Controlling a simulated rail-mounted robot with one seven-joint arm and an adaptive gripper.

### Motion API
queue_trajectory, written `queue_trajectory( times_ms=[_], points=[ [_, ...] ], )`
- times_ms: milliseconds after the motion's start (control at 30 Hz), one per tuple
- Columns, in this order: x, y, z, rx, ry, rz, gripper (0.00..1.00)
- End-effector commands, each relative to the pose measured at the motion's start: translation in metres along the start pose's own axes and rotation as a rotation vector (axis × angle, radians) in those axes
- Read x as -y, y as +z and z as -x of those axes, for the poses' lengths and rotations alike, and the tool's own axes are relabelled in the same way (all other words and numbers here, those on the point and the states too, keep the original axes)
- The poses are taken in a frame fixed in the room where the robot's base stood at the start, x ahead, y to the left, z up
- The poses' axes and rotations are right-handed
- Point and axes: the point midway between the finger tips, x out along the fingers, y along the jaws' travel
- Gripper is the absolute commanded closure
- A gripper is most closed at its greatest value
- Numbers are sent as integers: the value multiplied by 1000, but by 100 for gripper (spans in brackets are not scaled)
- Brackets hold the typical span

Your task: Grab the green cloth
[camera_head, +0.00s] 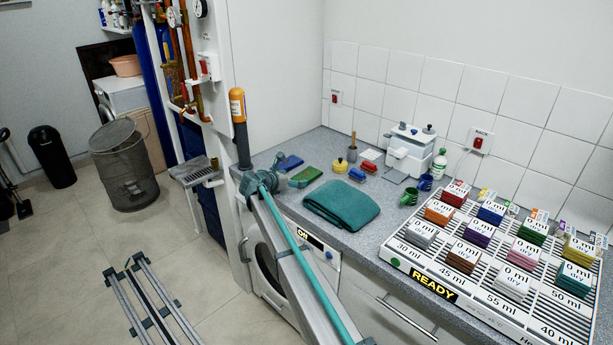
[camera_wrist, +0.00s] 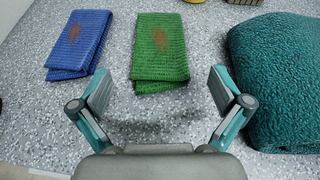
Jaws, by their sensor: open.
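The green cloth (camera_wrist: 160,50) lies folded flat on the speckled grey counter (camera_head: 350,240), with a brown stain on its upper half. It also shows in the head view (camera_head: 306,177), left of the teal towel. In the wrist view my gripper (camera_wrist: 161,98) is open and empty. Its two fingers spread to either side of the cloth's near edge, with the cloth ahead and centred between them. The fingers do not visibly touch it. In the head view my arm partly hides the gripper at the counter's left end.
A stained blue cloth (camera_wrist: 78,43) lies left of the green one. A thick folded teal towel (camera_wrist: 280,80) lies close to the right finger. A yellow-topped item (camera_head: 340,165) and a white device (camera_head: 408,150) stand farther back. A rack of coloured blocks (camera_head: 440,265) fills the counter's right.

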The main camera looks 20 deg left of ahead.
Motion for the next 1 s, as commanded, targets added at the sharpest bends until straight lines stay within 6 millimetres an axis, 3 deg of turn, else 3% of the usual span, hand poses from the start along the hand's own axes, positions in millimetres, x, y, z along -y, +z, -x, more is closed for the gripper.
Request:
queue_trajectory(
  times_ms=[167, 500, 733, 767, 1000],
  points=[
    [-1, 1, -10, 0, -1, 0, 0],
    [-2, 0, -51, 0, 0, -1, 0],
    [-1, -2, -54, 0, 0, -1, 0],
    [-1, -2, -54, 0, 0, -1, 2],
    [-1, -2, -53, 0, 0, -1, 42]
  ],
)
